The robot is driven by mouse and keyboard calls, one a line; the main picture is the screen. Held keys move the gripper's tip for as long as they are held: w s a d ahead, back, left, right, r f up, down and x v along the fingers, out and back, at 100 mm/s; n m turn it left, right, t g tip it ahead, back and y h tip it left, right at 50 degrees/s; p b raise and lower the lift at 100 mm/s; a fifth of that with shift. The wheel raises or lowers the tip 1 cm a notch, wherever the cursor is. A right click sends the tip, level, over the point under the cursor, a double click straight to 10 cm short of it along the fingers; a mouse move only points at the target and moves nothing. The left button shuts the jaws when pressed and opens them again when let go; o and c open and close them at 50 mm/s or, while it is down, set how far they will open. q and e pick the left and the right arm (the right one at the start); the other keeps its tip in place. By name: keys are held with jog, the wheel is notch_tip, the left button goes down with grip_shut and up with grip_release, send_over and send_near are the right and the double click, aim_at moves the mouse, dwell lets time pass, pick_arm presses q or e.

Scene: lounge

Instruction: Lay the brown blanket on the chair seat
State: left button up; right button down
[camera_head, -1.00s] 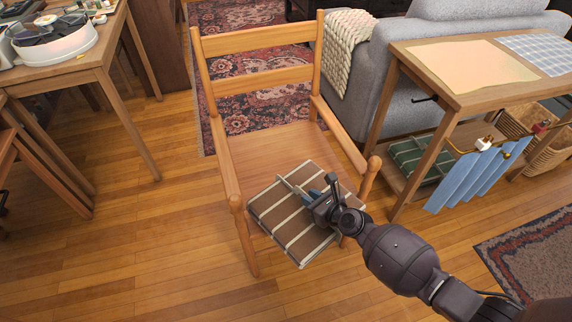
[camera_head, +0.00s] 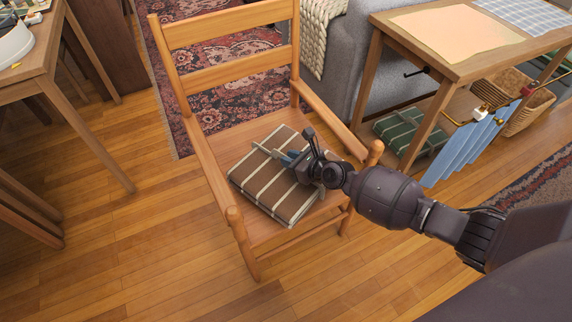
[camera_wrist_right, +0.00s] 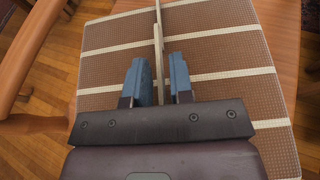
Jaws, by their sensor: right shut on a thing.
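The brown blanket (camera_head: 290,194) is folded flat, with cream stripes. In the head view it is over the front part of the wooden chair seat (camera_head: 233,146), between the armrests. I cannot tell whether it touches the seat. My right gripper (camera_head: 285,157) is shut on a raised ridge of the blanket. In the right wrist view the blue fingers (camera_wrist_right: 159,75) stand either side of that thin upright ridge, and the striped blanket (camera_wrist_right: 215,55) spreads beneath them. My left gripper is in neither view.
A side table (camera_head: 445,62) stands right of the chair, with a green folded blanket (camera_head: 405,133) on its lower shelf and blue cloths (camera_head: 465,145) hanging at its side. A grey sofa (camera_head: 365,70) is behind. Floor at the left front is clear.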

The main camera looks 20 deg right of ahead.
jog(key=shift+s+f+b, duration=0.25)
jog(key=shift+f+b, duration=0.1)
jog(key=shift+f, duration=1.15)
jog(key=shift+w+f+b, duration=0.1)
jog(key=shift+f+b, duration=0.05)
jog(key=shift+b, duration=0.25)
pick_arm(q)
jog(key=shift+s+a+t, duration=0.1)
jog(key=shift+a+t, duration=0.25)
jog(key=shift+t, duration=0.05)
pick_arm(e)
jog(key=shift+w+r, duration=0.1)
jog(key=shift+r, duration=0.15)
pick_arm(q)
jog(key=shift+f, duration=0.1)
pick_arm(e)
jog(key=shift+f, duration=0.1)
jog(key=shift+f, duration=0.15)
jog(key=c, duration=1)
grip_release()
